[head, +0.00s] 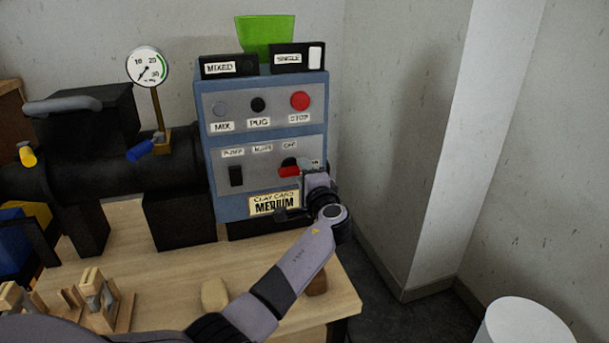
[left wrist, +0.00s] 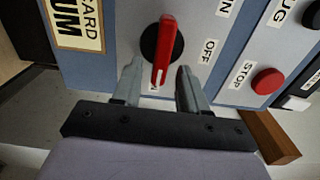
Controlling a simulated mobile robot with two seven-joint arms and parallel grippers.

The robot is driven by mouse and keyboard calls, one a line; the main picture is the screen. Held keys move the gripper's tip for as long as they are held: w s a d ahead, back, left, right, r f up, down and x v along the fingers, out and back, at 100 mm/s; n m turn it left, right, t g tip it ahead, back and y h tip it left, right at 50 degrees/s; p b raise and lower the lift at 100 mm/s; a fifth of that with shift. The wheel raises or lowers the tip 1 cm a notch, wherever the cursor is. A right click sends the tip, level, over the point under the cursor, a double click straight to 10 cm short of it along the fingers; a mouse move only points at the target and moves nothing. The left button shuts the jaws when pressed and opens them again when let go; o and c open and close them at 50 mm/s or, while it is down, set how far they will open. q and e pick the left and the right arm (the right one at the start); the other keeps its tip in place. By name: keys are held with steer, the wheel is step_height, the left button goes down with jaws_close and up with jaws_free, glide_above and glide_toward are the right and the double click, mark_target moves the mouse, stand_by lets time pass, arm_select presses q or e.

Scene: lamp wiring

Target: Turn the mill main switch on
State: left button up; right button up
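The mill's main switch is a red handle (head: 289,171) on a black disc, on the front of the blue control box (head: 211,192). In the left wrist view the red handle (left wrist: 167,45) runs lengthwise between the fingers. Its white-marked end lies at a label partly hidden by my gripper, and the OFF label (left wrist: 208,51) is off to its side. In the head view the handle lies about level. My left gripper (left wrist: 159,72) is open, one finger on each side of the handle, with gaps showing. In the head view my left gripper (head: 306,182) covers the handle's right end. My right gripper is not in view.
A red STOP button (head: 300,100) and a black PUG button (head: 258,104) sit above the switch. A black rocker (head: 236,176) is to its left. A pressure gauge (head: 148,66) stands left of the box. Wooden pieces (head: 100,300) lie on the table (head: 180,262).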

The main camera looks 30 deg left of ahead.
arm_select(q)
steer(key=v, duration=0.7)
stand_by(0.3)
steer(key=shift+d, duration=0.1)
